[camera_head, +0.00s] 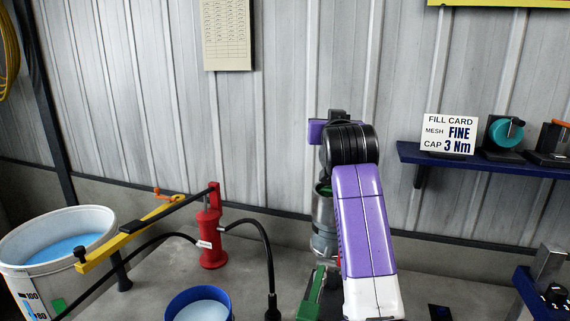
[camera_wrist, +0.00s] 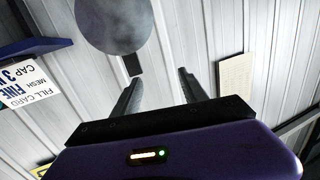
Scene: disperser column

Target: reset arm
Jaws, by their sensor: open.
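My gripper (camera_wrist: 158,82) shows in the wrist view with its two dark fingers apart and bare wall between them. It faces the corrugated wall. In the head view my purple and white arm rises from the bottom, and my gripper is mostly hidden behind the black joint. A grey metal column (camera_head: 324,225) with a green ring near its top stands behind the arm, partly covered by it. A round grey shape (camera_wrist: 112,22) with a dark stub is at the top of the wrist view, near the left finger; I cannot tell what it is.
A white bucket (camera_head: 18,258) of blue liquid is far left; a blue container (camera_head: 200,297) is in front. A blue shelf (camera_head: 490,160) holds the fill card (camera_head: 449,134) and knobbed devices.

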